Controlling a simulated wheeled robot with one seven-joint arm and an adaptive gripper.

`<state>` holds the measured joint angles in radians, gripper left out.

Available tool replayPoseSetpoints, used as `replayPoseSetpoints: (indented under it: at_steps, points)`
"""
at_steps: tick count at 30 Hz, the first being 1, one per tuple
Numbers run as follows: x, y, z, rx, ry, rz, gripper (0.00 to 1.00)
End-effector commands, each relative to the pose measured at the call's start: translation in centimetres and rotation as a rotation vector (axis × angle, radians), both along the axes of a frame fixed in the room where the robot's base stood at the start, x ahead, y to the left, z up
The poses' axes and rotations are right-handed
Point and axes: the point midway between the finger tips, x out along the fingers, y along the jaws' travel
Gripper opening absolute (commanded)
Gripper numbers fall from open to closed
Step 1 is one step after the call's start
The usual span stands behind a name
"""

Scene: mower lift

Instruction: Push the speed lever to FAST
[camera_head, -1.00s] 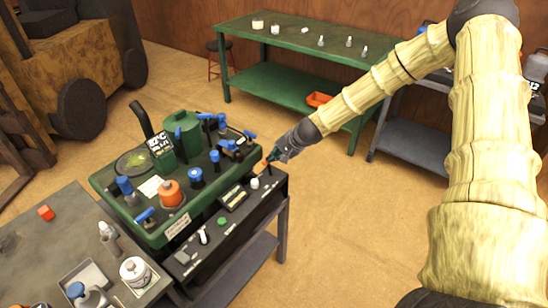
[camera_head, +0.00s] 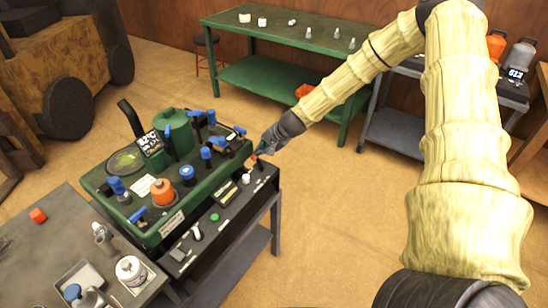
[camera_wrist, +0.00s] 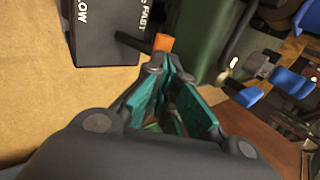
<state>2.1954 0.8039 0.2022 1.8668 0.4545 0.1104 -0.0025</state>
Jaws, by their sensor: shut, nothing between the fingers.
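The speed lever, a dark rod with an orange tip (camera_wrist: 162,43), stands at the end of the black control panel (camera_wrist: 105,40) lettered SLOW and FAST. In the wrist view the orange tip is just beyond the teal fingertips, on the FAST side of the lettering. My gripper (camera_wrist: 166,74) is shut and empty. In the head view my gripper (camera_head: 262,150) is at the panel's right end, close to the orange tip (camera_head: 255,157). I cannot tell whether they touch, nor the lever's exact setting.
The green mower deck (camera_head: 165,215) with blue-topped parts and an orange cap (camera_head: 162,190) stands just left of my gripper. A grey table (camera_head: 60,235) is at the lower left. A green bench (camera_head: 290,40) stands behind. The floor right of the panel is clear.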

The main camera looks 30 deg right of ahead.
Motion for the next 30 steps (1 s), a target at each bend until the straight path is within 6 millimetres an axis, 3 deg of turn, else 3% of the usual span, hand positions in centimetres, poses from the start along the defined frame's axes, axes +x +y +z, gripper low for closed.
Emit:
replayPoseSetpoints:
  at_steps: [30]
  points:
    - [-1.3, -0.5, -0.5, 0.001, -0.001, 0.001, 0.00]
